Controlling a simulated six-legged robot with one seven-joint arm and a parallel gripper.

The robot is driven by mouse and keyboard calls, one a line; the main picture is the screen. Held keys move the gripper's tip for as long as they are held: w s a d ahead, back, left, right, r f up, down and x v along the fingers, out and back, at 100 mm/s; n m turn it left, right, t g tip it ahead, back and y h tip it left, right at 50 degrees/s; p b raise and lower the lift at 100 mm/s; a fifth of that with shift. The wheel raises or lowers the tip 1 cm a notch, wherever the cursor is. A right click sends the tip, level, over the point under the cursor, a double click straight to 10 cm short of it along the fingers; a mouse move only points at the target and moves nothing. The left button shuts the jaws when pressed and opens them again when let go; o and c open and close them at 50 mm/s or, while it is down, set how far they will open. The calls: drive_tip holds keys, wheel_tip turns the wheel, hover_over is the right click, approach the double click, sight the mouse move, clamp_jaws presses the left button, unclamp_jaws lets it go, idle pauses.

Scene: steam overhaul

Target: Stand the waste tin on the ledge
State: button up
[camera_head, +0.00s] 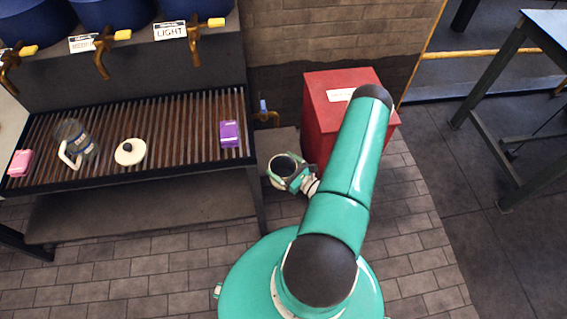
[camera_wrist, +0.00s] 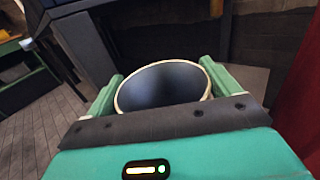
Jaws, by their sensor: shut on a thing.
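The waste tin (camera_head: 282,166) is a round, open-topped tin with a pale rim and dark inside. In the wrist view the tin (camera_wrist: 160,88) looks upright and empty. My gripper (camera_head: 294,179) is shut around it; in the wrist view one green finger of my gripper (camera_wrist: 162,92) lies on each side. A grey-brown ledge (camera_head: 284,140) is by the wall, between the slatted bench and the red box. The ledge also shows beside the tin in the wrist view (camera_wrist: 252,82). The tin overlaps the ledge's front part; I cannot tell whether it touches. The tin's lower part is hidden.
A red box (camera_head: 318,115) stands right of the tin. A tap (camera_head: 264,112) juts above the ledge. The slatted bench (camera_head: 190,120) at left carries a glass jug (camera_head: 78,143), a cream lid (camera_head: 130,152), a purple pack (camera_head: 230,134) and a pink block (camera_head: 21,163).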

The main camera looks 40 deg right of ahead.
drive_tip(key=w+d+f, duration=0.2)
drive_tip(key=w+d, duration=0.6)
drive_tip(key=w, duration=0.4)
drive_tip(key=shift+w+d, duration=0.2)
drive_tip(key=shift+d, duration=0.1)
drive_tip(key=shift+f, duration=0.6)
idle(0.7)
drive_tip(key=o, duration=1.2)
drive_tip(key=shift+s, duration=0.1)
drive_tip(key=s, duration=0.6)
drive_tip(key=shift+s+d, duration=0.35)
drive_tip(key=shift+s, duration=0.25)
drive_tip(key=shift+s, duration=0.1)
